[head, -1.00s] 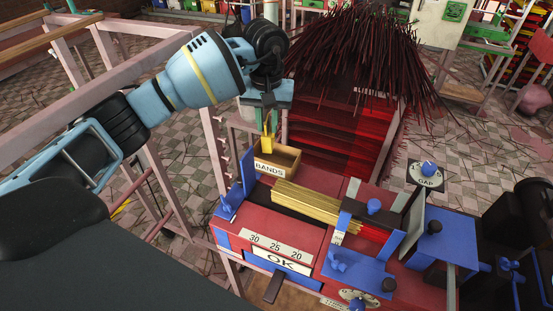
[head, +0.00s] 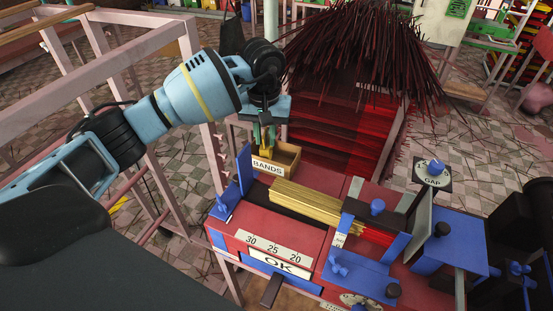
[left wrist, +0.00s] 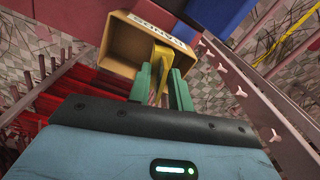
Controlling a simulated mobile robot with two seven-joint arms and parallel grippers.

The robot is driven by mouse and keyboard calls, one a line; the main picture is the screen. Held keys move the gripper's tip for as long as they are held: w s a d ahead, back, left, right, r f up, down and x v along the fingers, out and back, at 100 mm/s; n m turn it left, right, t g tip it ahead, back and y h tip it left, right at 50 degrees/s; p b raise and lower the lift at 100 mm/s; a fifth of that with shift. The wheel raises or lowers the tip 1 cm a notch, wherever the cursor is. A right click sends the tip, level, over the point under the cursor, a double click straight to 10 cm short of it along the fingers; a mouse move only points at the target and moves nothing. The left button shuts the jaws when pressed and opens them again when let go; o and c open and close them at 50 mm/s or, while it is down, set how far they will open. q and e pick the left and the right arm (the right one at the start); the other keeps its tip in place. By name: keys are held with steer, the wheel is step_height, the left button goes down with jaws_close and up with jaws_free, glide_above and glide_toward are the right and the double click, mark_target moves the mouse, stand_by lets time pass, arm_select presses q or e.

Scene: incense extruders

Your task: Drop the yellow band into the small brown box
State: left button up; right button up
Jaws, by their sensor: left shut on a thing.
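The small brown box (head: 286,171), labelled BANDS, stands open at the back left corner of the red machine. It also shows in the left wrist view (left wrist: 118,48), where its inside looks empty apart from the band overlapping it. My left gripper (head: 264,137) points down at the box, its green fingers (left wrist: 160,73) shut on the yellow band (left wrist: 158,62). In the head view the band's lower part (head: 266,152) is at the box opening, partly behind the label wall. I cannot tell whether it touches the box. My right gripper is not in view.
Right of the box, a bundle of yellow sticks (head: 305,203) lies on the machine. A blue upright plate (head: 245,168) stands close on the box's left. Dark red sticks (head: 360,50) heap behind. A pink frame (head: 205,130) stands to the left.

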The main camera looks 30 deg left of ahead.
arm_select(q)
steer(key=o, duration=0.9)
steer(key=shift+o, duration=0.2)
steer(key=shift+s+r, duration=0.1)
steer(key=shift+r, duration=3.85)
steer(key=shift+d, duration=0.1)
